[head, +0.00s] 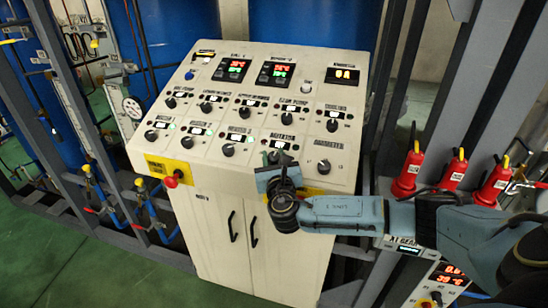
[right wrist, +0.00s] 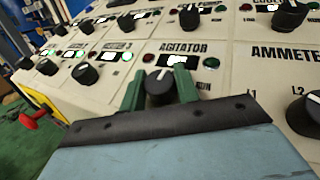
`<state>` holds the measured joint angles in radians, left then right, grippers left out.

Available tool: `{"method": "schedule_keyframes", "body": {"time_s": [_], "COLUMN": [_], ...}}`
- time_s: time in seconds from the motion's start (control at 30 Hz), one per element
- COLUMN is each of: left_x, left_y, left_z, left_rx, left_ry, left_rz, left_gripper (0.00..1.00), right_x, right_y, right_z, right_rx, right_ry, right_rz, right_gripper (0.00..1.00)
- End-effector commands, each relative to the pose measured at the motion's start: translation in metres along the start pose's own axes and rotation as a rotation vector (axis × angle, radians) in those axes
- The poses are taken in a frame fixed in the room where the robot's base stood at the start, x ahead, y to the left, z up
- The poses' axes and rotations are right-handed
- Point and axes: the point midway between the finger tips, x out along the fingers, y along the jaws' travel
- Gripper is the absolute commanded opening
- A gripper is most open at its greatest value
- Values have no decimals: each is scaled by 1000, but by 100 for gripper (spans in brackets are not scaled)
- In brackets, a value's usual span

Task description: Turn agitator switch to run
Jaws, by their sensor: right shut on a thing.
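The agitator switch is a black round knob (right wrist: 159,88) with a white pointer mark, below the AGITATOR label on the sloped control panel (head: 232,165). In the right wrist view its mark points roughly up. A dark red lamp (right wrist: 149,58) and another small lamp (right wrist: 211,62) flank the white plate above it; neither looks brightly lit. My right gripper (right wrist: 160,88) is shut on the knob, with its green fingers on either side. In the head view the right gripper (head: 277,163) hides most of the knob. My left gripper is not in view.
Other knobs crowd the panel, including the ammeter knob (head: 323,166) to the right. A red emergency button (head: 171,181) sits on the left front edge. Cabinet doors (head: 240,240) are below. Red-handled devices (head: 408,172) and grey frame posts stand at the right.

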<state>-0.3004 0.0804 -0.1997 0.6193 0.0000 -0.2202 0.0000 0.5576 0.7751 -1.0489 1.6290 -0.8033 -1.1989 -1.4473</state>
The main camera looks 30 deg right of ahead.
Motion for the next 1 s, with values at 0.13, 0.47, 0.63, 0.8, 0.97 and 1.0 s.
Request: {"method": "schedule_keyframes", "body": {"time_s": [0.13,0.47,0.63,0.8,0.97,1.0], "left_x": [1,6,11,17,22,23], "left_y": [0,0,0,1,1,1], "left_z": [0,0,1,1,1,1], "left_rx": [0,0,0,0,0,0], "left_ry": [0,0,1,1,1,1], "left_rz": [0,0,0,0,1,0], "left_gripper": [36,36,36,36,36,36], "right_x": [-1,-1,-1,0,0,0], "right_y": [3,4,4,3,3,3], "right_z": [-2,-2,-2,-2,-1,-1], "right_rx": [44,141,185,225,252,257], "right_ry": [0,-11,-17,-23,-28,-29], "right_rz": [-117,-416,-560,-681,-766,-783], "right_gripper": [8,8,8,8,8,8]}}
